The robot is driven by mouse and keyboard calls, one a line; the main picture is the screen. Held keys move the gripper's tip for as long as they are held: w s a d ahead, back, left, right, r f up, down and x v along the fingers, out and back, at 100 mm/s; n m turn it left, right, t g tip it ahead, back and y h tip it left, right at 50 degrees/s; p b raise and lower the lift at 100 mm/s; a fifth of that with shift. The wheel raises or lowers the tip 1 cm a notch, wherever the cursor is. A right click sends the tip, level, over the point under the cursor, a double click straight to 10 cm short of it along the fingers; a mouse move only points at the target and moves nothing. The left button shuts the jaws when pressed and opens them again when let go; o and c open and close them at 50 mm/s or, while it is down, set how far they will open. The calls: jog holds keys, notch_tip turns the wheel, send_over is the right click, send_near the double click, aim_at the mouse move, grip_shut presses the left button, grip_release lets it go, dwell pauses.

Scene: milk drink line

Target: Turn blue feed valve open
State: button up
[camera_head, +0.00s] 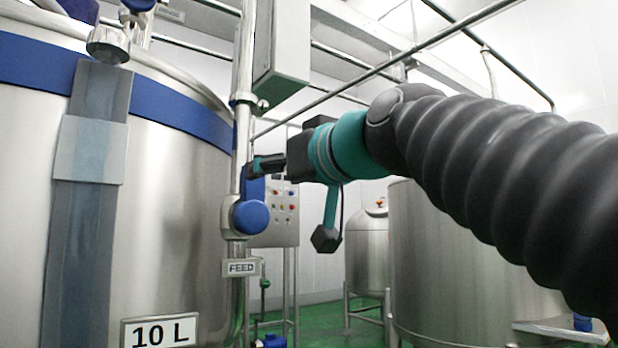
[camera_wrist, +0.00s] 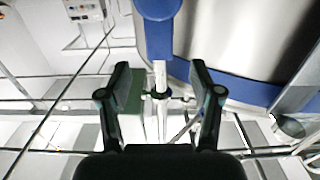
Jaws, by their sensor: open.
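The blue feed valve (camera_head: 250,216) sits on a vertical steel pipe above a "FEED" label (camera_head: 241,267). Its blue lever (camera_head: 254,190) points up along the pipe. In the wrist view, which is upside down, the valve's round blue hub (camera_wrist: 158,7) is at the top edge and the lever (camera_wrist: 159,40) runs down from it. My gripper (camera_head: 256,167) is at the height of the lever's upper end, to its right in the head view. In the wrist view my gripper (camera_wrist: 159,72) is open, with the fingers apart on either side of the lever's line. I cannot tell whether they touch it.
A large steel tank (camera_head: 180,190) with a blue band and a "10 L" sign (camera_head: 160,332) stands left of the pipe. A grey box (camera_head: 281,45) hangs above my gripper. A control panel (camera_head: 275,215) and more tanks (camera_head: 470,260) stand behind.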

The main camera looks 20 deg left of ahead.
jog(key=shift+v, duration=1.55)
notch_tip(320, 180, down, 13)
jog(key=w+m+g+h, duration=0.1)
jog(key=w+m+h, duration=0.1)
jog(key=h, duration=0.1)
jog(key=w+d+f+m+g+h, duration=0.1)
jog(key=d+f+h, duration=0.3)
jog(key=f, duration=0.5)
jog(key=d+f+m+g+h, duration=0.15)
jog(key=d+f, duration=0.35)
jog(key=f, duration=0.5)
jog(key=s+d+f+m+h, duration=0.2)
jog(key=s+d+f, duration=0.1)
jog(key=d+f, duration=0.4)
jog(key=s+d+f+m+h, duration=0.2)
jog(key=s+d+f, duration=0.2)
jog(key=d+f, duration=0.4)
jog(key=s+d+f+m+h, duration=0.2)
jog(key=s+d+f+m, duration=0.1)
jog(key=d+f, duration=0.5)
jog(key=shift+s+d+g, duration=0.35)
jog(key=shift+s+d, duration=0.25)
jog(key=shift+d, duration=1.3)
